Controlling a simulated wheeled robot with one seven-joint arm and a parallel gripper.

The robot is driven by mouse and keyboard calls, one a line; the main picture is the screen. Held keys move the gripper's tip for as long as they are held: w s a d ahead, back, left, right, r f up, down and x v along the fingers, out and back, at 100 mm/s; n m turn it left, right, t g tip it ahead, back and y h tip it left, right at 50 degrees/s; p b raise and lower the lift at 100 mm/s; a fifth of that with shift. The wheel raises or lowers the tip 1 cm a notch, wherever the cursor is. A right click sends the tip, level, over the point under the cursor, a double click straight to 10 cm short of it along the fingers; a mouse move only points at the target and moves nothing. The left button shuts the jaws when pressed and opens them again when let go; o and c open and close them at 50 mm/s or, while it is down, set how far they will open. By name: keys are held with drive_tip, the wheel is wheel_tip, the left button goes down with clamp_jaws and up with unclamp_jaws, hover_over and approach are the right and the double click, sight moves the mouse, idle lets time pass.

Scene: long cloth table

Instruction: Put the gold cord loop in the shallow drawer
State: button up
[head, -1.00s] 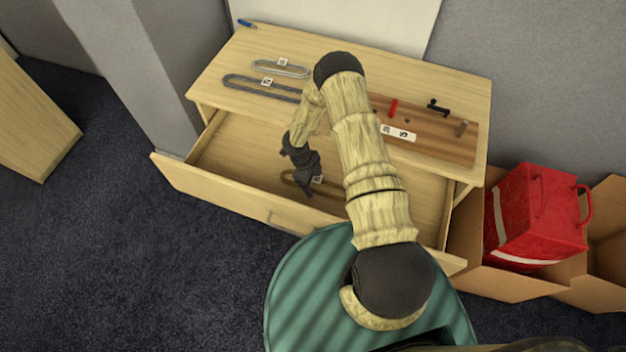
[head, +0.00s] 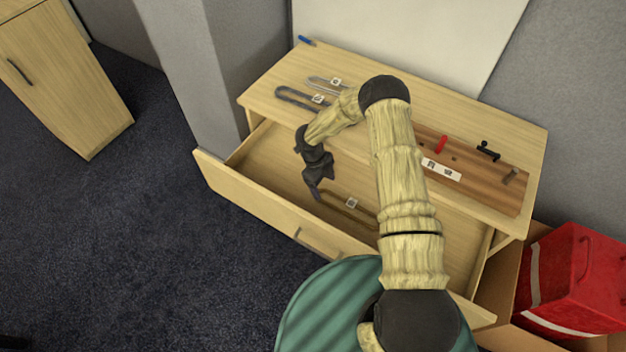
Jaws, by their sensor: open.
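The gold cord loop (head: 338,208) lies on the floor of the open shallow drawer (head: 262,160), with a small white tag on it. Its right part is hidden behind my arm. My gripper (head: 316,192) is open, just above the drawer at the left end of the loop. I cannot tell whether a fingertip touches the cord.
A dark grey cord loop (head: 292,98) and a light grey loop (head: 318,82) lie on the tabletop with a blue pen (head: 306,40). A wooden board (head: 490,185) with red and black hooks is at the right. A red bag (head: 570,280) sits in a cardboard box at the lower right.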

drive_tip(key=w+a, duration=0.2)
drive_tip(key=a, duration=0.1)
drive_tip(key=shift+w+a+b, duration=0.2)
drive_tip(key=shift+w+b, duration=0.05)
drive_tip(key=shift+b, duration=0.05)
idle(0.3)
